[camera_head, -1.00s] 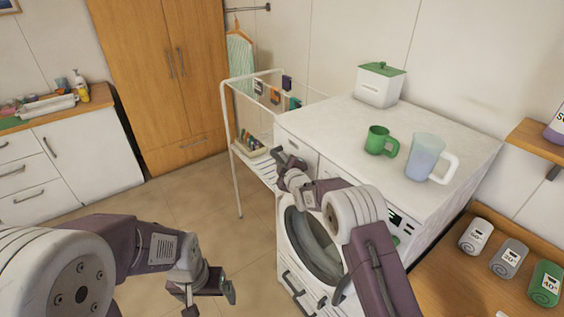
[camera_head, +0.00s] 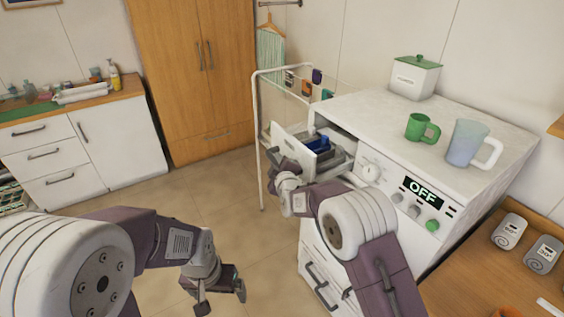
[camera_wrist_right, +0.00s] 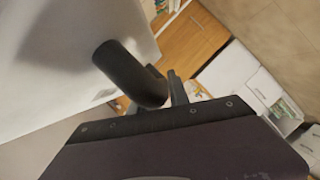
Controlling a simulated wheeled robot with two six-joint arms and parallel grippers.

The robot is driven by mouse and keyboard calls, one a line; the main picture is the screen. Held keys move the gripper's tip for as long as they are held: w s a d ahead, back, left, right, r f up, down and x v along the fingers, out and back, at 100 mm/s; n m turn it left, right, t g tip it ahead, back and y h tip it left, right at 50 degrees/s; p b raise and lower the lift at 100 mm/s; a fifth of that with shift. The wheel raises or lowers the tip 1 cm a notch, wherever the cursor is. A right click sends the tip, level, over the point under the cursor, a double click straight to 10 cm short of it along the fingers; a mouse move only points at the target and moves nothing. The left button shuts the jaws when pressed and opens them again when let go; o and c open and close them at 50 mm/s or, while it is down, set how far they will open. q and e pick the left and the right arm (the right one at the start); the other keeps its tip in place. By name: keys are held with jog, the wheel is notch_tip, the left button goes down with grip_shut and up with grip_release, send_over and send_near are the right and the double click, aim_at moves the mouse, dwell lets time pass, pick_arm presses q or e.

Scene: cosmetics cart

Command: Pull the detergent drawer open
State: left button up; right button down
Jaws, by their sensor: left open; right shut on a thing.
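The detergent drawer (camera_head: 297,143) is pulled out from the upper left of the white washing machine (camera_head: 450,215). Its inside shows dark compartments and a blue part. My right gripper (camera_head: 283,172) is at the drawer's front, shut on the handle. In the right wrist view the dark, rounded drawer handle (camera_wrist_right: 135,75) stands out from the white drawer front (camera_wrist_right: 65,60) and passes between the fingers of my right gripper (camera_wrist_right: 172,92). My left gripper (camera_head: 222,292) is open and empty, low over the floor, apart from the machine.
A white drying rack (camera_head: 258,130) stands just behind and left of the open drawer. A green mug (camera_head: 419,128), a measuring jug (camera_head: 466,143) and a lidded box (camera_head: 414,77) stand on the machine top. The floor between machine and left cabinets is clear.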

jog(key=shift+s+a+f, duration=0.15)
jog(key=shift+s+a, duration=0.25)
jog(key=shift+a, duration=0.05)
jog(key=c, duration=1.3)
grip_release()
jog(key=shift+o, duration=0.2)
jog(key=shift+d, duration=0.1)
